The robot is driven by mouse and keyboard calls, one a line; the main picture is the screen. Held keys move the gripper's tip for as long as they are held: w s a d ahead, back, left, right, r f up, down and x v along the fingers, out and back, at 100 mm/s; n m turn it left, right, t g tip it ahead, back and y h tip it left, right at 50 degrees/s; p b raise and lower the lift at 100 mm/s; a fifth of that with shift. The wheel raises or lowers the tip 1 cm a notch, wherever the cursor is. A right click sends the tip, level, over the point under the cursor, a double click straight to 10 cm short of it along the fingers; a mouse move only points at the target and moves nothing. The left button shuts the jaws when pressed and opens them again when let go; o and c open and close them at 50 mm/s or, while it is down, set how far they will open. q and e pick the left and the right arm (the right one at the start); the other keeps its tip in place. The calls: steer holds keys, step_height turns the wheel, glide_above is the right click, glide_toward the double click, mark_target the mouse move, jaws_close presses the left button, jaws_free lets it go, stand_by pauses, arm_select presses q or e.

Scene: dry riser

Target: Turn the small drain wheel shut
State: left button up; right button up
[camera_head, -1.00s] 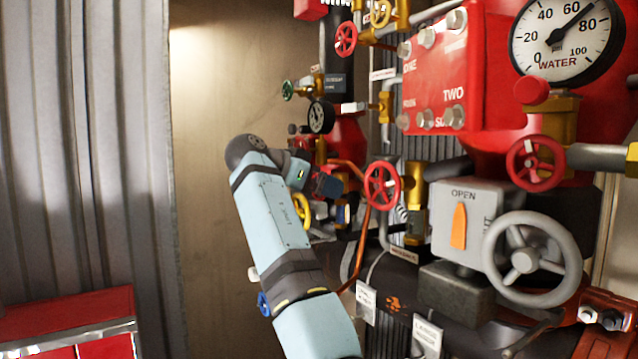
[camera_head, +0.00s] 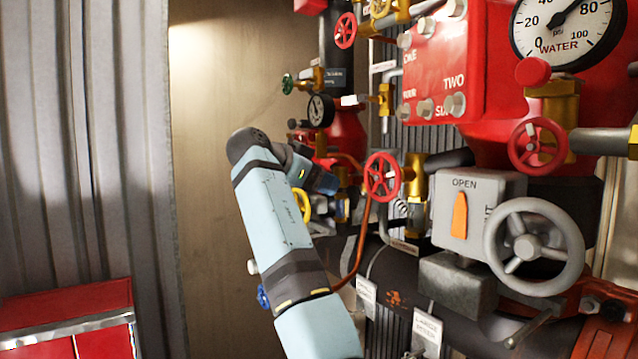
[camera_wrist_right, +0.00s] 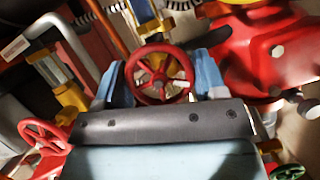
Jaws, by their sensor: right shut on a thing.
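A small red handwheel (camera_wrist_right: 160,75) sits between the two blue fingers of my right gripper (camera_wrist_right: 158,82) in the right wrist view. The fingers stand on either side of its rim and are shut on it. In the head view my right gripper (camera_head: 325,183) reaches in among the pipes at the middle. There the wheel it holds is mostly hidden behind the gripper and wrist. I cannot read any label on this wheel. My left gripper is not in view.
Another red handwheel (camera_head: 382,177) stands just right of my gripper. A yellow wheel (camera_head: 304,205) lies close below my wrist. A large grey wheel (camera_head: 533,247) and an OPEN lever box (camera_head: 475,215) are at right.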

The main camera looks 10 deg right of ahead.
steer(key=shift+s+m+t+b, duration=0.1)
steer(key=shift+m+t+b, duration=1.05)
steer(key=shift+m, duration=0.35)
steer(key=o, duration=0.9)
